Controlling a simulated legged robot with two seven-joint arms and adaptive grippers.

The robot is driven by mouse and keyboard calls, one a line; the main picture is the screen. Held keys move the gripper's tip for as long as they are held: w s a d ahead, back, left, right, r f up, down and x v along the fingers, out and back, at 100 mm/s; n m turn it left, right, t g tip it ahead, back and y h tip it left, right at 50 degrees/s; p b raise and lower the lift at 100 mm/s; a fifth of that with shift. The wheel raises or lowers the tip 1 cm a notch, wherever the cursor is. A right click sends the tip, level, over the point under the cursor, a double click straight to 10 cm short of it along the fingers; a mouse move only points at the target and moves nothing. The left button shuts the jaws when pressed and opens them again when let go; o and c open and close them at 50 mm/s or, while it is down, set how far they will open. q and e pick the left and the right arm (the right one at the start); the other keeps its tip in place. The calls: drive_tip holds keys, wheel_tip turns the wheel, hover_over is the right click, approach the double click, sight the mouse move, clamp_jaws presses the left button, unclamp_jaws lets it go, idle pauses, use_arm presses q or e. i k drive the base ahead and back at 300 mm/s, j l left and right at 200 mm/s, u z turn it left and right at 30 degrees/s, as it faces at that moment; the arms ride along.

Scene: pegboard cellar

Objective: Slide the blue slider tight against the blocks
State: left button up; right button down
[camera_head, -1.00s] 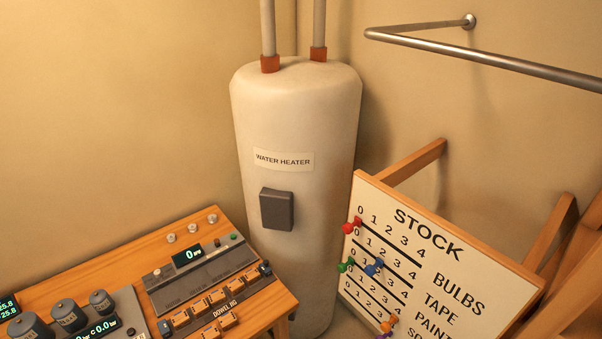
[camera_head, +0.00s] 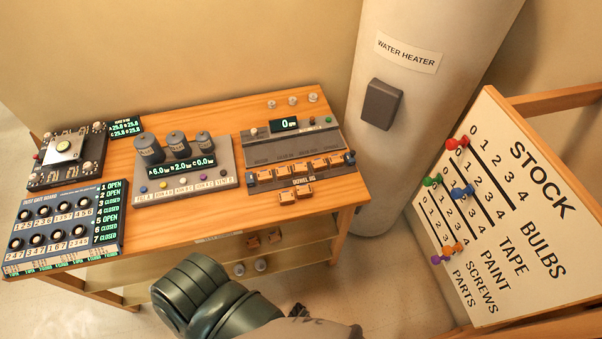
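The dowel jig (camera_head: 298,171) sits at the right end of the wooden bench. A row of wooden blocks (camera_head: 300,172) lies along its rail. A small dark blue piece (camera_head: 350,157), which looks like the blue slider, is at the right end of this row. It is too small to tell whether it touches the last block. A dark piece (camera_head: 251,181) is at the row's left end. Part of my arm, dark green and rounded, shows at the bottom centre, below the bench front. No gripper fingers show, and neither gripper is near the jig.
Loose wooden blocks (camera_head: 288,196) lie in front of the jig. A panel with weights (camera_head: 184,167), a switch board (camera_head: 66,225) and a plate device (camera_head: 67,156) fill the bench's left. The water heater (camera_head: 416,100) and stock board (camera_head: 500,215) stand to the right.

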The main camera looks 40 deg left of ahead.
sight(349, 157)
drive_tip(key=k+l, duration=0.1)
drive_tip(key=l, duration=0.3)
drive_tip(key=k+l, duration=0.15)
drive_tip(key=l, duration=0.2)
drive_tip(key=k+l, duration=0.1)
drive_tip(key=l, duration=0.3)
